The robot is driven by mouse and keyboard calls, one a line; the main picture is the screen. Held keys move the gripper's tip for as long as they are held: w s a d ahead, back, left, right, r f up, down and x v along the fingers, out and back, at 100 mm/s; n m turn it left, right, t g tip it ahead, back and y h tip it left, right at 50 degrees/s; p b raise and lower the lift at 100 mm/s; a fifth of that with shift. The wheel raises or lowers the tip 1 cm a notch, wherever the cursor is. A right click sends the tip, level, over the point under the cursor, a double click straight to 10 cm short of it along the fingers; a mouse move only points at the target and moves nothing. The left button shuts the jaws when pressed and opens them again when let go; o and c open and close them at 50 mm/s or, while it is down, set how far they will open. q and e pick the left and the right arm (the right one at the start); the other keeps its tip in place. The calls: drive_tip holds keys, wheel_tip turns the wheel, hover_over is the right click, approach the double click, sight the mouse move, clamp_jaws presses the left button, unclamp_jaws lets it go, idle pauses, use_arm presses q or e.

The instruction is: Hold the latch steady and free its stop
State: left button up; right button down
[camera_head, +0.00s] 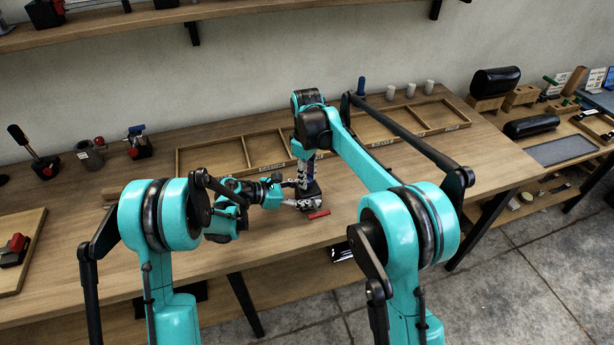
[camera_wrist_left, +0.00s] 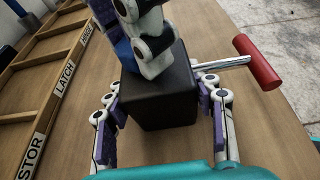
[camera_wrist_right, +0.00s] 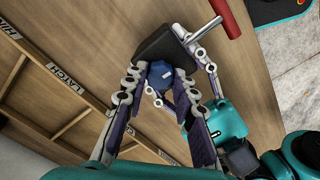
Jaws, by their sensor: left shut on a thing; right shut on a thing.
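The latch is a black block (camera_head: 311,200) on the bench, with a metal rod ending in a red handle (camera_head: 319,214); the handle also shows in the left wrist view (camera_wrist_left: 258,62). My left gripper (camera_wrist_left: 160,92) is shut on the black block (camera_wrist_left: 158,110), one finger on each side. A blue part (camera_wrist_right: 163,73), which seems to be the stop, stands on top of the block. My right gripper (camera_wrist_right: 160,76) is above the block with its fingers closed around this blue part. Whether the stop has lifted cannot be told. The fingers partly hide it.
Labelled wooden trays (camera_head: 212,155) stand behind the latch, one marked LATCH (camera_wrist_left: 66,76). Several small fixtures (camera_head: 138,142) stand at the left, and a board with a red item (camera_head: 14,250) lies at the far left. A blue upright item (camera_head: 361,86) and grey cylinders (camera_head: 410,90) stand at the back.

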drive_tip(key=shift+n, duration=0.5)
drive_tip(key=c, duration=1.2)
unclamp_jaws()
drive_tip(key=shift+r, duration=0.1)
wheel_tip(320, 180, up, 12)
use_arm(q)
drive_tip(key=o, duration=1.7)
